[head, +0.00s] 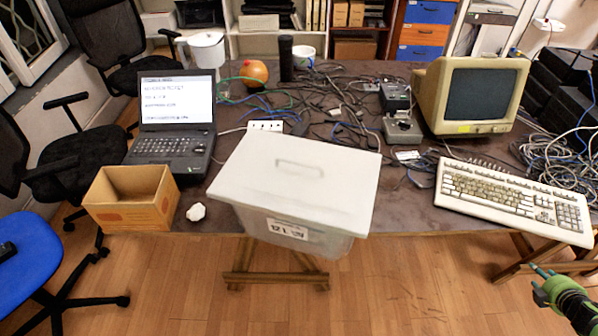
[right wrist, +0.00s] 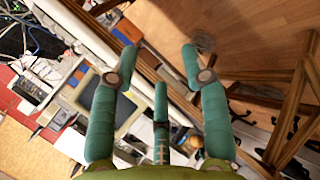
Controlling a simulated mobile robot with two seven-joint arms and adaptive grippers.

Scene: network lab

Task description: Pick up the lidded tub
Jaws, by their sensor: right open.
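The lidded tub (head: 291,190) is a large whitish box with a flat pale lid and a recessed handle outline. It sits at the front edge of the table in the head view, its lower front reaching past the edge. A printed label is on its front. My right gripper (head: 536,278) is at the lower right, in front of the table and well apart from the tub. In the right wrist view its green fingers (right wrist: 160,65) are spread with nothing between them. I cannot make out the tub in that view. My left gripper is not in view.
A cardboard box (head: 131,198), a crumpled white lump (head: 196,212) and a laptop (head: 175,115) are left of the tub. A keyboard (head: 512,200) and an old monitor (head: 474,95) are right. Cables clutter the table behind. Open floor (head: 400,290) lies in front.

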